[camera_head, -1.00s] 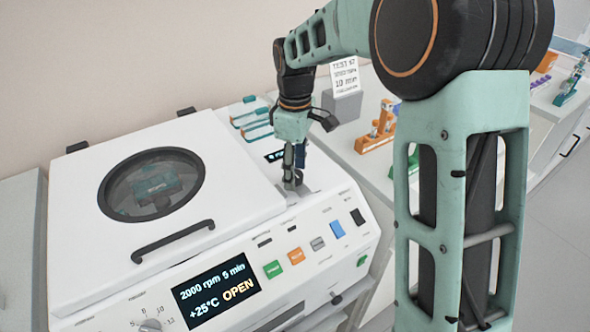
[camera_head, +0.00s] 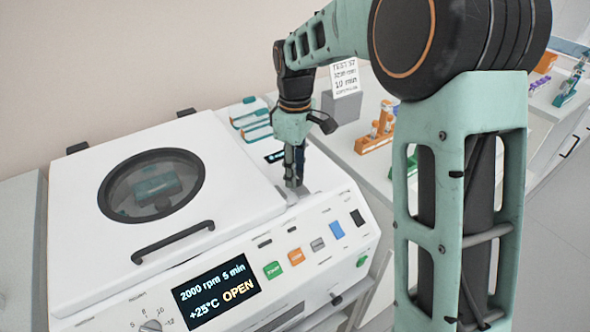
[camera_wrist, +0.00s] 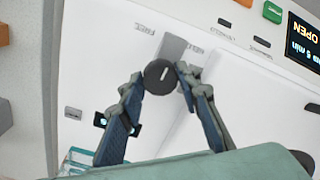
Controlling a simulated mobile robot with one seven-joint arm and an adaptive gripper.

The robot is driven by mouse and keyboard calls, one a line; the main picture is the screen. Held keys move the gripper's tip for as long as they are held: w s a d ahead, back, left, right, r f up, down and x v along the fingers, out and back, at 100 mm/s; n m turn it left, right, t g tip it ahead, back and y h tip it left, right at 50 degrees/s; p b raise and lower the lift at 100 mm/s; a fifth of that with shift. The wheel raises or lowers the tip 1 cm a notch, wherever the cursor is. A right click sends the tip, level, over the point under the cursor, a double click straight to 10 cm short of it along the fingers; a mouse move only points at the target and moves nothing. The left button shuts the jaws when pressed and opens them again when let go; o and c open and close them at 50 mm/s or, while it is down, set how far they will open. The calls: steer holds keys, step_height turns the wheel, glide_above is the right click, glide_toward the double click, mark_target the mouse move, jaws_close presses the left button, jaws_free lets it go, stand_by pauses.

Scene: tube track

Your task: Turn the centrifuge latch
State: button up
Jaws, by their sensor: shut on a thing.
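The white centrifuge (camera_head: 330,235) has its lid (camera_head: 100,235) down, with a round window and a dark bar handle. Its display (camera_head: 215,291) reads 2000 rpm, 5 min, +25°C, OPEN. In the wrist view the latch (camera_wrist: 160,77) is a round dark knob with a light line, beside a grey plate at the lid's edge. My gripper (camera_wrist: 158,82) has its two fingertips closed on the sides of the knob. In the head view my gripper (camera_head: 293,182) points down at the right of the lid, and its fingers largely hide the latch.
Teal-capped racks (camera_head: 250,118) lie behind the centrifuge. An orange rack (camera_head: 375,135) stands on the counter to the right, near a sign (camera_head: 345,78). Coloured buttons (camera_head: 295,255) line the sloping front panel below my gripper.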

steer(key=m+p, duration=0.1)
steer(key=m, duration=0.3)
steer(key=shift+m, duration=0.4)
steer(key=m, duration=0.4)
steer(key=shift+p, duration=0.3)
steer(key=m, duration=0.4)
steer(key=shift+a+m+p, duration=0.1)
steer(key=shift+m+p, duration=0.2)
steer(key=shift+m, duration=2)
steer(key=o, duration=1.2)
steer(key=shift+c, duration=0.2)
step_height(320, 180, up, 12)
